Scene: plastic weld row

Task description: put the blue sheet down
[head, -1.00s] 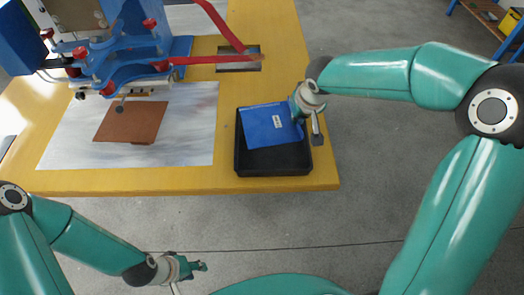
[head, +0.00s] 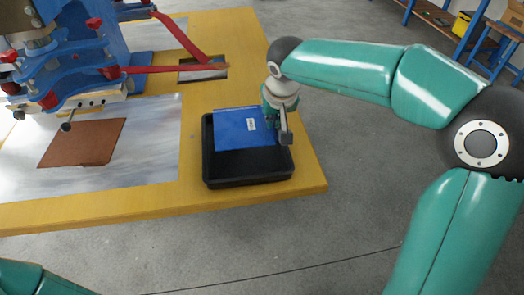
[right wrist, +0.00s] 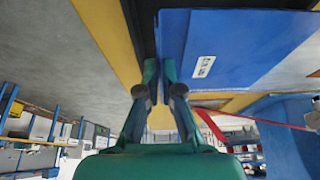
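The blue sheet (head: 236,128) with a small white label lies over the back part of the black tray (head: 246,180), its far edge at the tray's back rim. My right gripper (head: 282,130) is at the sheet's right edge, by the tray's right wall. In the right wrist view, the two fingertips (right wrist: 160,68) are close together with the edge of the blue sheet (right wrist: 245,45) between them. How far the sheet rests on the tray floor is hard to tell. My left gripper is out of view.
The tray stands near the front right corner of the yellow table (head: 110,214). A brown sheet (head: 82,143) lies on the metal plate (head: 150,150) at left, below a blue machine (head: 75,60) with red straps. The front of the tray is bare.

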